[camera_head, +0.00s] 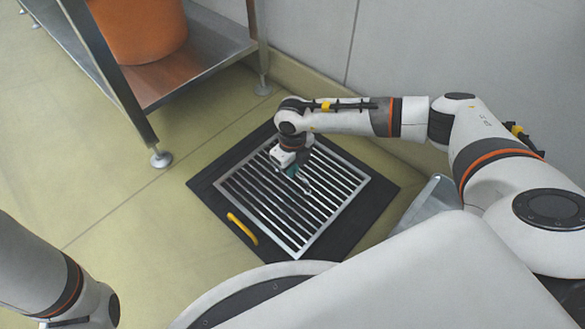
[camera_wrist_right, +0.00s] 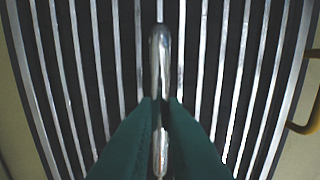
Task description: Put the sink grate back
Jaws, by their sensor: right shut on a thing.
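The sink grate (camera_head: 292,196) is a square metal frame with several parallel bars. It lies over a dark square panel (camera_head: 215,187) on the floor, with dark margins showing around it. I cannot tell whether it touches the panel or is held just above it. My right gripper (camera_head: 295,172) is over the upper middle of the grate. In the right wrist view its green fingers (camera_wrist_right: 160,108) are shut on an upright-looking metal handle (camera_wrist_right: 160,50) in front of the bars. Part of the handle is hidden by the fingers. My left arm shows at the lower left, its gripper out of view.
A yellow handle (camera_head: 242,228) lies at the dark panel's lower left side. A metal shelf (camera_head: 200,60) with an orange container (camera_head: 140,30) stands at upper left. A wall (camera_head: 400,50) runs behind, and a grey metal piece (camera_head: 428,203) stands at right. The floor at left is clear.

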